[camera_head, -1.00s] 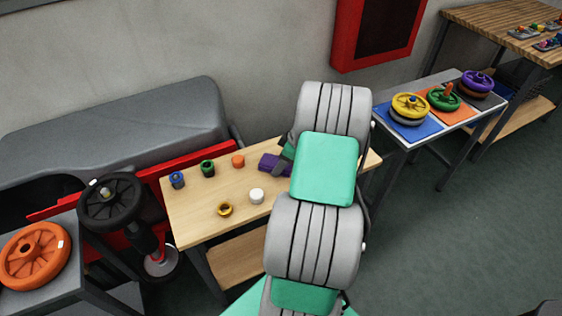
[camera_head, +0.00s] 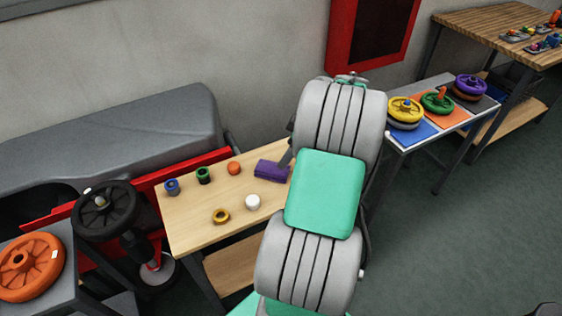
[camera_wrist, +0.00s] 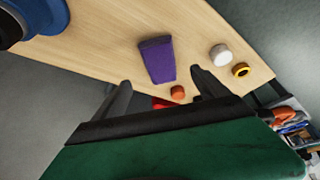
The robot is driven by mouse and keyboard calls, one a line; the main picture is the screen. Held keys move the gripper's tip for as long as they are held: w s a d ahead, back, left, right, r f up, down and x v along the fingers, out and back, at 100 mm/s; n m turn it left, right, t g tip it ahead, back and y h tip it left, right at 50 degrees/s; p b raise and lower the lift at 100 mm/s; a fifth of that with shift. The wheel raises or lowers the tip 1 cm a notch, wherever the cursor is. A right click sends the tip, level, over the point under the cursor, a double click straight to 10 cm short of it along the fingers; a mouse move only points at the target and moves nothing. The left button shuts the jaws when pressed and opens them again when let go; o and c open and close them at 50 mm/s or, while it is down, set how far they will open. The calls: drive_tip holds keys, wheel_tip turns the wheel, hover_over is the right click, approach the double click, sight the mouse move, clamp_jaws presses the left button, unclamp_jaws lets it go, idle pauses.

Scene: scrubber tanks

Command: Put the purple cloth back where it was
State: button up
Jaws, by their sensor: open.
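The purple cloth (camera_head: 271,171) lies folded as a small block on the light wooden table (camera_head: 190,238), near its back edge beside my arm. In the wrist view the purple cloth (camera_wrist: 158,60) rests on the tabletop beyond my fingers. My gripper (camera_wrist: 158,92) is open, its two dark fingers apart with nothing between them. The cloth is ahead of the fingertips and looks apart from them. In the head view my arm hides most of the gripper and the table's right part.
On the table stand a white cylinder (camera_head: 252,202), a yellow ring (camera_head: 221,216), an orange piece (camera_head: 234,168), a green piece (camera_head: 204,175) and a blue piece (camera_head: 172,187). A side table (camera_head: 398,150) with coloured wheels is at right. A blue round object (camera_wrist: 32,18) is close in the wrist view.

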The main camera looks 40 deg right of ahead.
drive_tip(key=w+a+r+m+g, duration=0.15)
drive_tip(key=a+r, duration=0.25)
drive_tip(key=a, duration=0.6)
drive_tip(key=w+a+r+m+t, duration=0.1)
drive_tip(key=w+a+r, duration=0.15)
drive_tip(key=a, duration=0.75)
drive_tip(key=s+a+m+h, duration=0.2)
drive_tip(key=s+a+m, duration=0.1)
drive_tip(key=s+a, duration=0.7)
drive_tip(key=a, duration=0.3)
drive_tip(key=shift+s+a, duration=0.25)
drive_tip(key=shift+a, duration=0.1)
drive_tip(key=shift+r+g, duration=0.1)
drive_tip(key=shift+g, duration=0.15)
